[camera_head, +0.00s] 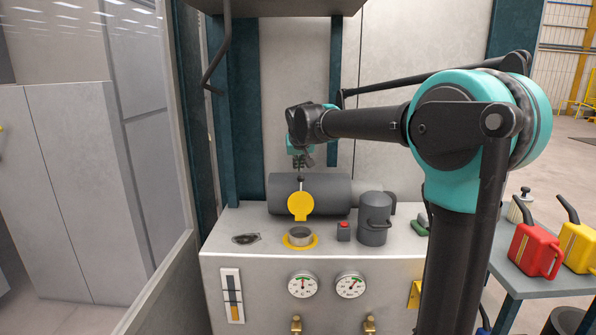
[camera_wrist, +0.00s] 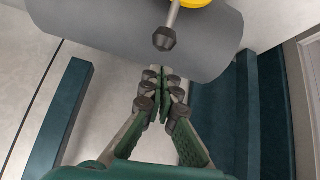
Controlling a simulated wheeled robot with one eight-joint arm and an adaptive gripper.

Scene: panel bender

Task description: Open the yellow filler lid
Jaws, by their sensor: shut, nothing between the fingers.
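The yellow filler lid (camera_head: 300,205) stands upright, swung up behind the round filler opening (camera_head: 299,235), which has a yellow ring around it. A thin stem with a dark knob (camera_head: 300,179) sticks up from the lid. In the wrist view, the yellow lid edge (camera_wrist: 190,3) shows at the top, with the stem and dark knob (camera_wrist: 165,39) pointing towards my fingers. My gripper (camera_head: 302,165) is just above the knob in the head view. Its fingertips, seen in the wrist view (camera_wrist: 160,72), are together with nothing between them and look apart from the knob.
A grey horizontal cylinder (camera_head: 335,193) lies behind the lid. A small dark item (camera_head: 246,239) lies left of the opening. A post and window frame (camera_head: 172,150) bound the left side.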

